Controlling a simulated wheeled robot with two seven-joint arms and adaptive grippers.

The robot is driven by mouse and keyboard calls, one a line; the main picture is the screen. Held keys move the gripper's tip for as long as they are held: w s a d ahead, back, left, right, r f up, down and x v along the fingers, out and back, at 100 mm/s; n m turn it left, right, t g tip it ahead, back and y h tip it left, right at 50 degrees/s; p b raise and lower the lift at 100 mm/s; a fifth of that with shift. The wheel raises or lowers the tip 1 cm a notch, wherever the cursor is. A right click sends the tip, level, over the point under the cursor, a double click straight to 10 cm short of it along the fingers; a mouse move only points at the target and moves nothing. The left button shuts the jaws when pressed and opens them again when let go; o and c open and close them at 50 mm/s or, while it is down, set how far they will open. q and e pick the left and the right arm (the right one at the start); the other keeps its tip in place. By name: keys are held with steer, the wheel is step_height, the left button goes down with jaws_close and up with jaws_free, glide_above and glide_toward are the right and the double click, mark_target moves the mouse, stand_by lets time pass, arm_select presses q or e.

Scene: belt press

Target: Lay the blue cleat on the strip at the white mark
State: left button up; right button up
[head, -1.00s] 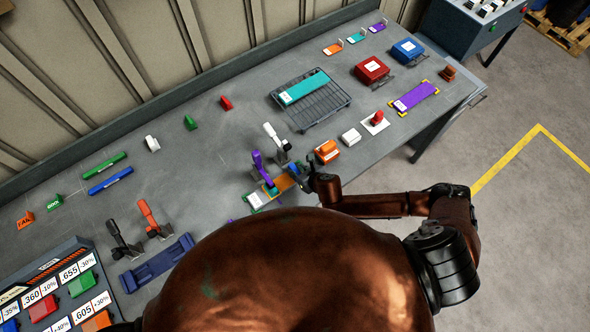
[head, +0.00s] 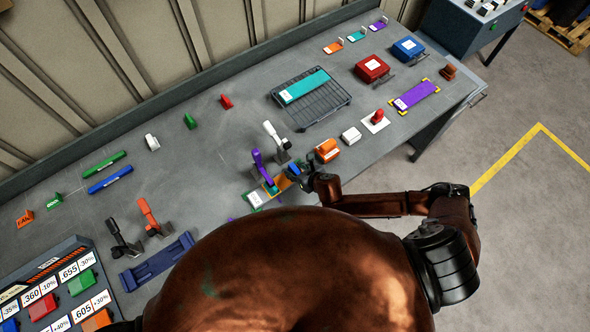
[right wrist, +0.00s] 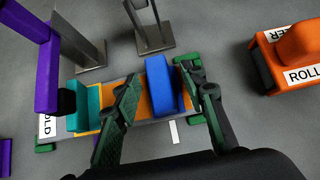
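The blue cleat (right wrist: 163,88) stands across the orange strip (right wrist: 125,103), near its right end in the right wrist view. A short white mark (right wrist: 174,132) shows on the surface beside the strip, in line with the cleat. A teal cleat (right wrist: 86,108) sits further left on the strip, by the purple clamp (right wrist: 47,65). My right gripper (right wrist: 163,78) has its fingers on either side of the blue cleat; a gap shows at the left finger, and the right fingertip is very close. In the head view my right gripper (head: 303,180) is at the strip's right end. My left gripper is out of view.
The orange roller (head: 327,150) stands close to the right of my gripper. A white-handled clamp (head: 277,141) stands behind the strip. A wire rack (head: 318,110) lies behind.

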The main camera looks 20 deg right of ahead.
steer(key=shift+s, duration=0.1)
steer(key=v, duration=1.2)
